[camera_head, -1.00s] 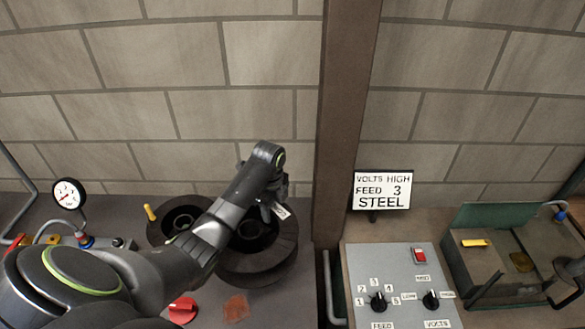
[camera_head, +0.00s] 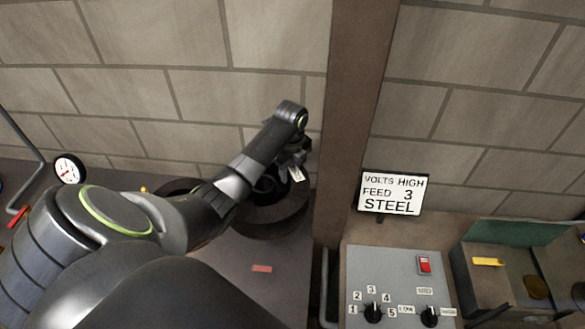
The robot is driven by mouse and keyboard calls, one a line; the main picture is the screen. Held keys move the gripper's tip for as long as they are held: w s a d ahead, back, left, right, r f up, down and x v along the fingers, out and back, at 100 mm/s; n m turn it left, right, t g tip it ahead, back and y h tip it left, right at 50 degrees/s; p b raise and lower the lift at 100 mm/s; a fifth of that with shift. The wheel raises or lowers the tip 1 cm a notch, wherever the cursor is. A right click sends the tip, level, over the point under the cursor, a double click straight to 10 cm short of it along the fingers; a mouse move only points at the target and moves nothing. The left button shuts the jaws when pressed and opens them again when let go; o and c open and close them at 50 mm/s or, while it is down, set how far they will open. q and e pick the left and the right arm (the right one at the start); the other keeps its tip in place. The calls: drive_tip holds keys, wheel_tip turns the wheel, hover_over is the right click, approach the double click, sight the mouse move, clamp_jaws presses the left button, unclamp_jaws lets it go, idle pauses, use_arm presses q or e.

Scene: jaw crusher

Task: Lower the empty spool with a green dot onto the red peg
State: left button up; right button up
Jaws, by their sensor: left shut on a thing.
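A large black spool (camera_head: 275,222) is at the left bench's right end, beside the brown post. My left gripper (camera_head: 291,163) is over its far right side, at the rim of its dark centre, and is shut on it. The fingers are small and dark here, and a white label (camera_head: 296,174) shows next to them. My forearm covers the spool's left part. I see no green dot and no red peg. I cannot tell whether the spool touches the bench. My right gripper is not in view.
A second dark spool (camera_head: 178,186) is partly behind my arm, near a yellow tip (camera_head: 144,189). A small red patch (camera_head: 262,268) lies on clear bench in front. The brown post (camera_head: 350,130) stands close right, then a sign (camera_head: 393,194) and a control panel (camera_head: 400,285).

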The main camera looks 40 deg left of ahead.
use_arm(q)
drive_tip(key=shift+w+a+p, duration=0.1)
drive_tip(key=shift+w+p, duration=0.1)
drive_tip(key=shift+p, duration=0.1)
wheel_tip(320, 180, down, 2)
drive_tip(key=shift+w+f+b, duration=0.1)
drive_tip(key=shift+b, duration=0.45)
drive_tip(key=shift+f, duration=0.2)
drive_tip(key=shift+f+b, duration=0.95)
drive_tip(key=shift+f, duration=0.55)
drive_tip(key=shift+f+b, duration=3.35)
drive_tip(key=shift+f, duration=2.15)
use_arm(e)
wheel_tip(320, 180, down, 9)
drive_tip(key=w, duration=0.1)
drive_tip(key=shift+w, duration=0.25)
use_arm(q)
drive_tip(key=o, duration=1.4)
drive_tip(key=shift+c, duration=0.2)
